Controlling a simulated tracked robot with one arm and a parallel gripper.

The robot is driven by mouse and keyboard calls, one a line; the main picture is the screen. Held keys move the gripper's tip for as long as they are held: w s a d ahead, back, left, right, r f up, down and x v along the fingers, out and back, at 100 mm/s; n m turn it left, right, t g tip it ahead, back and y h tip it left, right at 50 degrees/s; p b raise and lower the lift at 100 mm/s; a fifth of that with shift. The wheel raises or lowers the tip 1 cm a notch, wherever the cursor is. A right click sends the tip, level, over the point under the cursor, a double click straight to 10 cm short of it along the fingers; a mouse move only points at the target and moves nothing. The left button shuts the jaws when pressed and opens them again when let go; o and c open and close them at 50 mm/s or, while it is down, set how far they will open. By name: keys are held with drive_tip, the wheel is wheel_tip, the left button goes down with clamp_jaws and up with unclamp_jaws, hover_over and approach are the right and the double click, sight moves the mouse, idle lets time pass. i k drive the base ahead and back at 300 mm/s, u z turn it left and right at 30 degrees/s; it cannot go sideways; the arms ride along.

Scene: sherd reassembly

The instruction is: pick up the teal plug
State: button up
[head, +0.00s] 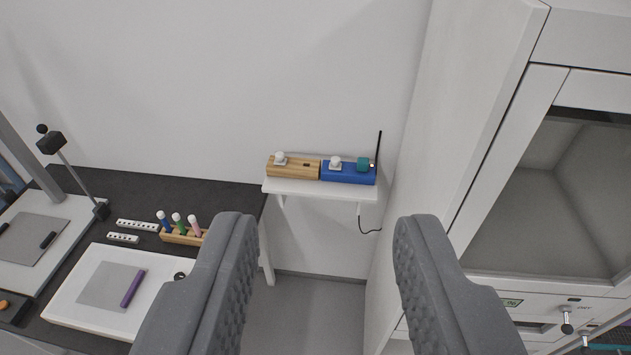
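The teal plug (363,163) is a small block at the right end of a blue power strip (347,178). The strip lies on a small white wall shelf (318,190) at the back, in the middle of the head view. My gripper (325,225) is open in the foreground, with its two grey padded fingers wide apart and nothing between them. The plug is well beyond the fingertips and higher in the picture.
A wooden block (293,170) with a white plug sits left of the strip, which holds another white plug (336,161). A black antenna (378,148) stands close right of the teal plug. A cabinet (480,150) fills the right; a dark bench (150,187) is left.

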sight(363, 163)
drive_tip(key=u, duration=0.55)
drive_tip(key=k, duration=0.75)
drive_tip(key=u, duration=0.55)
drive_tip(key=i, duration=1.05)
drive_tip(key=z, duration=0.8)
drive_tip(key=i, duration=0.95)
drive_tip(key=z, duration=0.35)
drive_tip(key=k, duration=0.6)
drive_tip(key=z, duration=0.25)
drive_tip(key=i, duration=0.95)
drive_tip(key=z, duration=0.3)
